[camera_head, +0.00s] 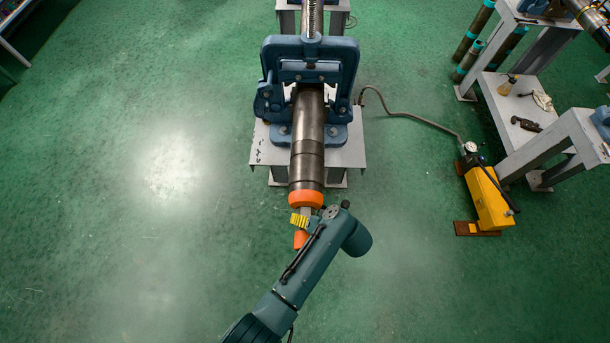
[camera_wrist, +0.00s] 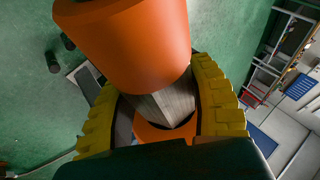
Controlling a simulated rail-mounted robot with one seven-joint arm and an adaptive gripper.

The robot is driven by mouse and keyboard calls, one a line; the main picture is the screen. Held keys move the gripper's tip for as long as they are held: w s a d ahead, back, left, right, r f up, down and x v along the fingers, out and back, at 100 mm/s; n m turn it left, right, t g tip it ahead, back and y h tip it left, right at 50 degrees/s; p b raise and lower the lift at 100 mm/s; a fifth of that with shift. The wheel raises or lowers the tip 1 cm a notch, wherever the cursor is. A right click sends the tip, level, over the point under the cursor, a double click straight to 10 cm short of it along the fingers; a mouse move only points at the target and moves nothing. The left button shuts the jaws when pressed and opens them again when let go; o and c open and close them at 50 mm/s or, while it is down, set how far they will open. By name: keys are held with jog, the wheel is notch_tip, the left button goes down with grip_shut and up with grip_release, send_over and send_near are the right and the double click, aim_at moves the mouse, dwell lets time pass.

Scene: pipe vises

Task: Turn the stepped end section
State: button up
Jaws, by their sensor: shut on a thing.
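The stepped end section is at the near end of a dark steel pipe (camera_head: 307,130). It shows an orange collar (camera_head: 305,198), a grey squared neck and a smaller orange end piece (camera_head: 300,241). In the wrist view the large orange collar (camera_wrist: 130,45) fills the top, with the grey squared neck (camera_wrist: 166,103) below it. My gripper (camera_head: 301,220) has its yellow ridged fingers on both sides of the neck and is shut on it; the fingers also show in the wrist view (camera_wrist: 160,110). The exact finger contact is partly hidden.
A blue pipe vise (camera_head: 340,65) holds the pipe on a grey stand (camera_head: 350,150). A hose runs right to a yellow pump (camera_head: 487,197) on the floor. Grey benches (camera_head: 520,150) stand at the right. The green floor at left is clear.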

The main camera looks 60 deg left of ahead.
jog(key=g+y+b, duration=0.2)
jog(key=b, duration=0.1)
jog(key=shift+f+m+b, duration=0.25)
jog(key=shift+m+b, duration=0.05)
jog(key=shift+m, duration=0.1)
jog(key=shift+r+m+g+y+b, duration=0.15)
jog(key=shift+m+g+y+b, duration=0.15)
jog(key=shift+g+y+b, duration=0.75)
jog(key=shift+s+r, duration=0.1)
jog(key=o, duration=1.2)
jog(key=v, duration=1.2)
jog(key=shift+s+r, duration=0.1)
jog(key=shift+r, duration=0.05)
